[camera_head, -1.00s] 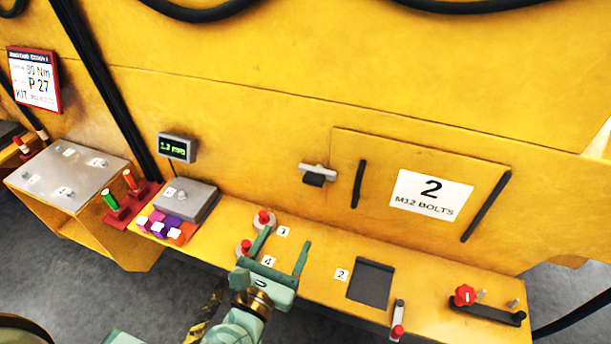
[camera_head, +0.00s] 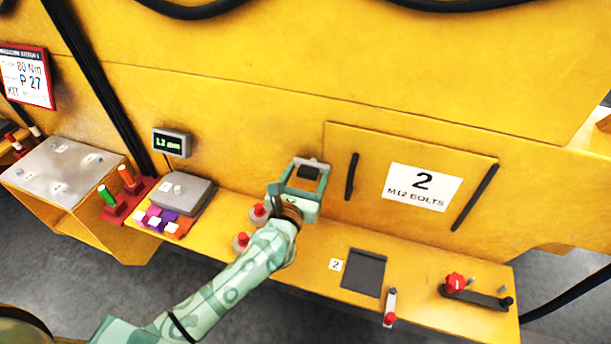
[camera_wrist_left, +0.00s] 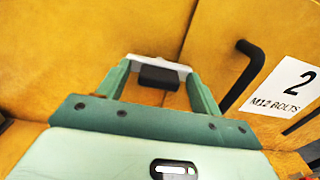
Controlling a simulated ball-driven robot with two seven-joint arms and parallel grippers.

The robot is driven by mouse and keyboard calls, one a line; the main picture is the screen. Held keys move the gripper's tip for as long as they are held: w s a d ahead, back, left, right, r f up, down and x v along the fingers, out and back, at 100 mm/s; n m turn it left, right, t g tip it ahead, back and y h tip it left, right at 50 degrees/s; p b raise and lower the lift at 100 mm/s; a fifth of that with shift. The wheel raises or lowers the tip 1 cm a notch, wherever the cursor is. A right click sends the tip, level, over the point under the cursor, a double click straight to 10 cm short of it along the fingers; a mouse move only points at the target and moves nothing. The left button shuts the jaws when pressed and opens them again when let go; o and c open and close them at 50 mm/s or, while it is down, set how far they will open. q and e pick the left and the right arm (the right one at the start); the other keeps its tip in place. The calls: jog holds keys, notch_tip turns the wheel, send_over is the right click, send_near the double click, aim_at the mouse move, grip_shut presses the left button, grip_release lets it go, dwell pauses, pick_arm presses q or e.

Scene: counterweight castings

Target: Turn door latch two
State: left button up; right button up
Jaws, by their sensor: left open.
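The latch of door two (camera_head: 309,172) is a pale metal bar with a black block, on the yellow wall just left of the door panel (camera_head: 400,145) with its "2 M12 BOLTS" label (camera_head: 423,187). My left gripper (camera_head: 309,176) is open at the latch. In the left wrist view the black block of the latch (camera_wrist_left: 158,77) sits between the fingertips of my left gripper (camera_wrist_left: 159,72), with the metal bar across the top. Whether the fingers touch it I cannot tell. My right gripper is not in view.
Below the wall runs a yellow shelf with red-topped pieces (camera_head: 241,241), a dark square pad (camera_head: 364,272) and a red knob on a dark bar (camera_head: 456,283). A grey box (camera_head: 180,192) and a small display (camera_head: 172,143) are left. Black handles (camera_head: 351,177) flank the label.

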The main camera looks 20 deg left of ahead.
pick_arm(q)
jog(key=c, duration=1)
jog(key=m+p, duration=0.2)
jog(key=m, duration=0.1)
jog(key=shift+r+m, duration=0.15)
jog(key=shift+m, duration=0.25)
jog(key=m+p, duration=0.3)
jog(key=m, duration=0.2)
jog(key=shift+d, duration=0.1)
jog(key=m+p, duration=0.2)
jog(key=m, duration=0.3)
jog(key=shift+f, duration=0.2)
jog(key=shift+d+f+m+p, duration=0.15)
jog(key=shift+m+p, duration=0.5)
jog(key=shift+m, duration=1.35)
